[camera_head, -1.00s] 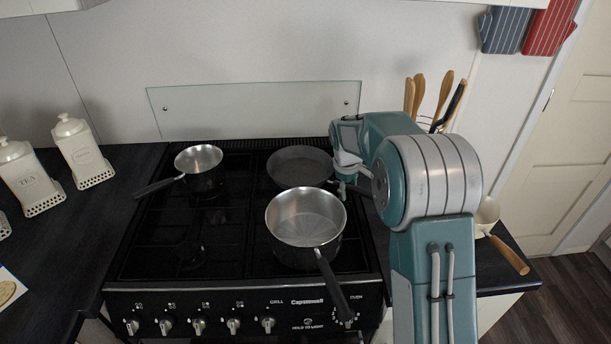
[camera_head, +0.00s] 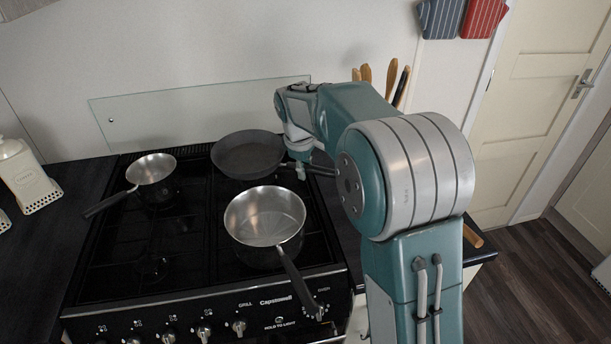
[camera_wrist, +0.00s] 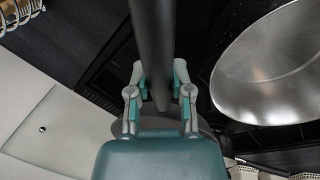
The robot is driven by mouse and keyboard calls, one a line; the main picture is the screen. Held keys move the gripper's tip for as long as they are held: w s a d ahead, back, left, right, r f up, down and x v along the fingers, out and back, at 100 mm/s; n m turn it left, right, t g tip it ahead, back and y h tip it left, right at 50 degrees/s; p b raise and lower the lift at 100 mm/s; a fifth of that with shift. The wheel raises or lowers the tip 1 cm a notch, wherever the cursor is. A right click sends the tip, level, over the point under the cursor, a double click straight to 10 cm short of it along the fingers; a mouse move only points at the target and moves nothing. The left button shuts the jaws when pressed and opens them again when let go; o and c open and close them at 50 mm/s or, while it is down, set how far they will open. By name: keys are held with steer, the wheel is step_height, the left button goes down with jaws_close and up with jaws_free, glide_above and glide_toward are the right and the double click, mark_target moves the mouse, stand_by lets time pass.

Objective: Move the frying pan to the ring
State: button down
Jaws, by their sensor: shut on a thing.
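The dark frying pan (camera_head: 248,156) is over the back right of the black hob in the head view. It appears slightly raised, but I cannot tell how far it is above the hob. My gripper (camera_head: 302,166) is shut on its dark handle (camera_head: 322,171). In the wrist view the handle (camera_wrist: 153,35) runs between the two fingers of my gripper (camera_wrist: 160,90). A bare ring (camera_head: 157,266) shows faintly at the front left of the hob. Any ring under the frying pan is hidden.
A large steel saucepan (camera_head: 262,215) stands at the front right, close to the frying pan, its handle toward the front edge. A smaller saucepan (camera_head: 152,168) stands at the back left. A glass panel (camera_head: 180,108) is behind the hob. Wooden-handled utensils (camera_head: 366,74) stand behind my arm.

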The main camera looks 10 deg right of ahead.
steer(key=s+a+r, duration=0.3)
steer(key=s+r, duration=0.1)
steer(key=s, duration=0.4)
steer(key=shift+s+a+r, duration=0.3)
steer(key=shift+s+r, duration=0.05)
steer(key=shift+s, duration=0.15)
